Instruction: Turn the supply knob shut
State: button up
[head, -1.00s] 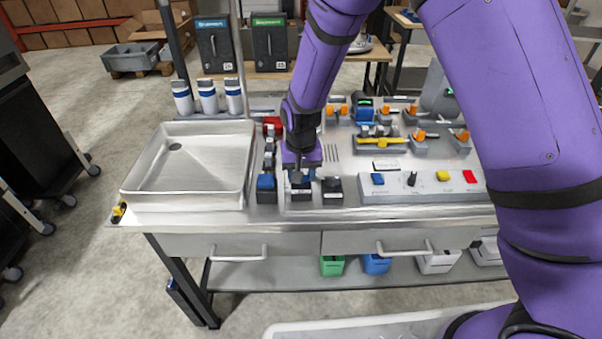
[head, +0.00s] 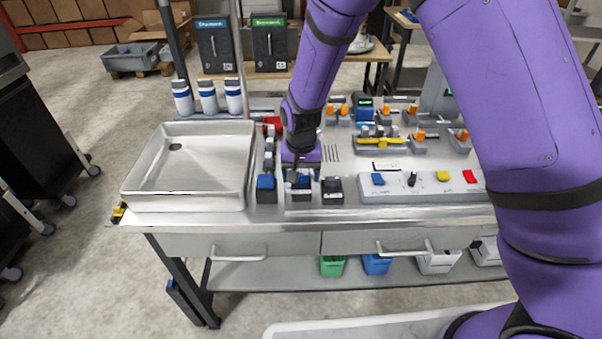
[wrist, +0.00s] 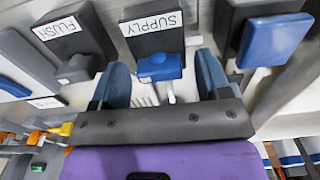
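The supply knob (wrist: 160,67) is a blue bar on a dark block labelled SUPPLY (wrist: 153,30) in the wrist view. My gripper (wrist: 163,76) is open, with one blue finger on each side of the knob. A narrow gap shows between the knob and each finger, so I see no clear grip on it. In the head view my gripper (head: 299,172) points down at the supply block (head: 300,193), near the front of the bench, and partly hides it.
The FLUSH block (wrist: 70,35) with a dark knob stands close on the left in the wrist view. A blue-topped block (wrist: 272,40) stands close on the right. In the head view a metal sink (head: 190,165) lies left and a control panel (head: 420,187) right.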

aim_at(302, 174)
notch_tip(302, 174, up, 10)
jog(key=shift+f, duration=0.15)
jog(key=shift+r, duration=0.55)
jog(key=s+d+r+t, duration=0.1)
jog(key=s+d+r, duration=0.2)
jog(key=d+r, duration=0.25)
jog(key=s+d+r+y, duration=0.1)
jog(key=s+d+r, duration=0.2)
jog(key=d+r, duration=0.3)
jog(key=s+d+r+t, duration=0.1)
jog(key=s+d+r, duration=0.2)
jog(key=d+r, duration=0.3)
jog(key=s+d+r+t, duration=0.1)
jog(key=s+d+r, duration=0.1)
jog(key=s, duration=0.4)
jog(key=s+d+r+t, duration=0.1)
jog(key=s+d+r, duration=0.1)
jog(key=s+d, duration=0.2)
jog(key=s+d+r+t+h, duration=0.1)
jog(key=s+d+r, duration=0.1)
jog(key=s, duration=0.5)
jog(key=shift+s+d+n, duration=0.3)
jog(key=shift+s+d, duration=0.05)
jog(key=shift+d, duration=0.3)
